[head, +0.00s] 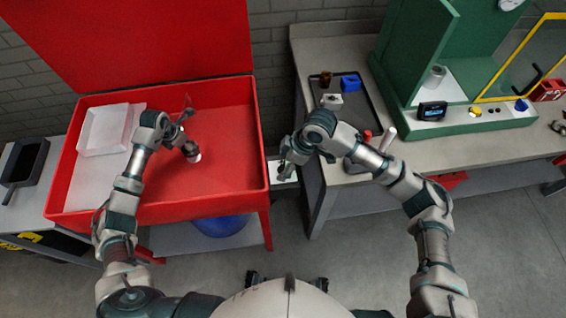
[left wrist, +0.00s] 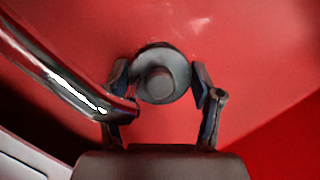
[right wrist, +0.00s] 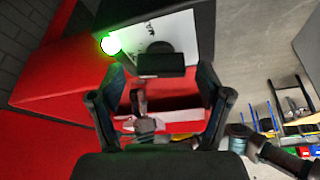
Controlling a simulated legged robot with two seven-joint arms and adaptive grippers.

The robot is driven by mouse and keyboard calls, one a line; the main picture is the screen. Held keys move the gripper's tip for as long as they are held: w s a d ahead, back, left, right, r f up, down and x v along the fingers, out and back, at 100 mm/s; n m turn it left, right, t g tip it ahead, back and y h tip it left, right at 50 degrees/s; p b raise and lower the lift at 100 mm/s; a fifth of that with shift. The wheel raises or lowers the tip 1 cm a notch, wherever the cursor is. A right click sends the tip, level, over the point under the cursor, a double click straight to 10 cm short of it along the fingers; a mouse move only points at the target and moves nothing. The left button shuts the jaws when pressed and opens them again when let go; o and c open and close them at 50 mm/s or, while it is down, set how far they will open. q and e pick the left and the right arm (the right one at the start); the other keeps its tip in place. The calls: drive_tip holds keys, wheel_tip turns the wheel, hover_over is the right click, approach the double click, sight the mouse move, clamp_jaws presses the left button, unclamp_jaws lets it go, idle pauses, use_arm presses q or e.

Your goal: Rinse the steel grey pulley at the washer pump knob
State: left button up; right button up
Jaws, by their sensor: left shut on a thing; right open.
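The steel grey pulley (left wrist: 176,86), a round disc with a raised hub, is held between the fingers of my left gripper (left wrist: 161,80). In the head view my left gripper (head: 186,147) is low inside the red washer basin (head: 230,130). A curved chrome spout (left wrist: 60,75) passes left of the pulley, its end close to the left finger. My right gripper (right wrist: 161,85) is open. A dark knob (right wrist: 161,64) on a white panel (right wrist: 180,32) shows beyond and between its fingertips; contact cannot be told.
A green lamp (right wrist: 110,43) glows beside the panel. A white tray (head: 104,130) sits at the basin's left. Right of the washer, a bench carries a dark tray (head: 348,92) with small parts and a green machine (head: 415,60). A dark pan (head: 25,160) lies far left.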

drive_tip(key=shift+a+f, duration=0.15)
drive_tip(key=shift+f, duration=0.25)
drive_tip(key=c, duration=1.2)
use_arm(q)
drive_tip(key=shift+r, duration=0.1)
use_arm(e)
drive_tip(key=shift+o, duration=0.2)
drive_tip(key=shift+w+n+g, duration=0.1)
drive_tip(key=shift+n+g, duration=0.5)
drive_tip(key=shift+n, duration=1)
drive_tip(key=o, duration=1)
drive_tip(key=shift+o, duration=0.8)
drive_tip(key=shift+w, duration=0.1)
